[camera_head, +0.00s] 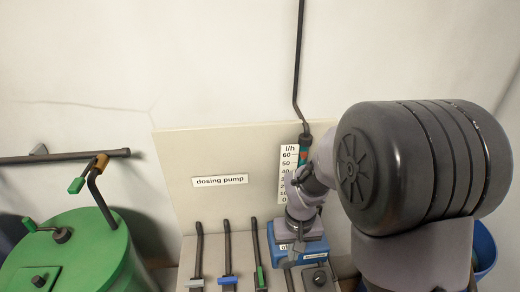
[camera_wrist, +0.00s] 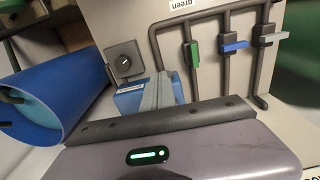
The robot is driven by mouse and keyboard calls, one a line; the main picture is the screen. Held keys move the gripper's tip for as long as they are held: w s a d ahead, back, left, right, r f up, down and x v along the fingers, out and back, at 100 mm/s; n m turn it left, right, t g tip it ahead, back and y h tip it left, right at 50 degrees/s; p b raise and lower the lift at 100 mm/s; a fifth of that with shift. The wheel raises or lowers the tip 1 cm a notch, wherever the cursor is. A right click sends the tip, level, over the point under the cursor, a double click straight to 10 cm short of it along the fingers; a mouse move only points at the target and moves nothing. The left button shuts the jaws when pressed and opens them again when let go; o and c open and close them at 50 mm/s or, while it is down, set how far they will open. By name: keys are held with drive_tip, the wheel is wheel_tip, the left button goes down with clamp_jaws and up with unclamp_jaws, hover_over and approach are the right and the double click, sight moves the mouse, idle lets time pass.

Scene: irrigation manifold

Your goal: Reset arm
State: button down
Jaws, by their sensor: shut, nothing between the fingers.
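My gripper (camera_head: 291,253) hangs from my arm at the right of centre in the head view, in front of the blue dosing pump box (camera_head: 312,250). In the wrist view its two grey fingers (camera_wrist: 160,92) are together with nothing between them. They overlap the blue box (camera_wrist: 133,100) there; I cannot tell whether they touch it. My large dark arm link hides the right part of the head view.
Pipes carry a grey handle (camera_head: 195,283), a blue handle (camera_head: 228,280) and a green handle (camera_head: 261,278). A black knob (camera_wrist: 125,62) is near the fingers. A blue barrel (camera_wrist: 50,85) stands beside it. A green tank (camera_head: 85,250) is at left. The upper wall is mostly clear.

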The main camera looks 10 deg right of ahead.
drive_tip(key=s+a+r+m+t+y+b, duration=0.1)
drive_tip(key=s+a+r+m+t+b, duration=0.1)
drive_tip(key=s+b, duration=0.5)
drive_tip(key=s+a+r+m+t+y+b, duration=0.1)
drive_tip(key=s+a+r+m+t+b, duration=0.1)
drive_tip(key=s+b, duration=0.5)
drive_tip(key=shift+s+r+t+b, duration=0.3)
drive_tip(key=shift+s+t, duration=0.5)
drive_tip(key=shift+s, duration=0.25)
